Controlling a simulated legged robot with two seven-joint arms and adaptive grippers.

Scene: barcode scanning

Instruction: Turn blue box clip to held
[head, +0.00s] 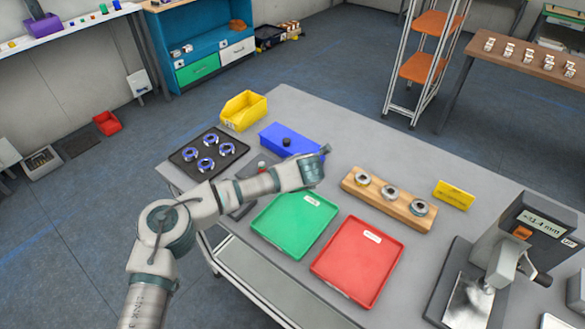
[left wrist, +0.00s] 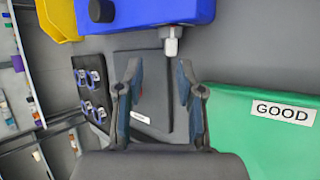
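The blue box (head: 296,139) stands on the grey table and has a round black knob (head: 286,142) on it. In the left wrist view the blue box (left wrist: 150,14) is at the top. A small metal fitting with a dark stem (left wrist: 172,42) shows at its near edge; I cannot tell whether this is the clip. My left gripper (left wrist: 160,72) is open and empty, its two fingers apart and pointing toward the blue box, short of it. In the head view my left arm reaches over the table near the box, and its fingers are not clearly seen. My right gripper is not in view.
A green tray (head: 295,224) labelled GOOD and a red tray (head: 357,260) lie in front. A black mat with several blue-rimmed rings (head: 208,152), a yellow bin (head: 243,110), a wooden block (head: 388,199) and a measuring device (head: 520,240) stand around.

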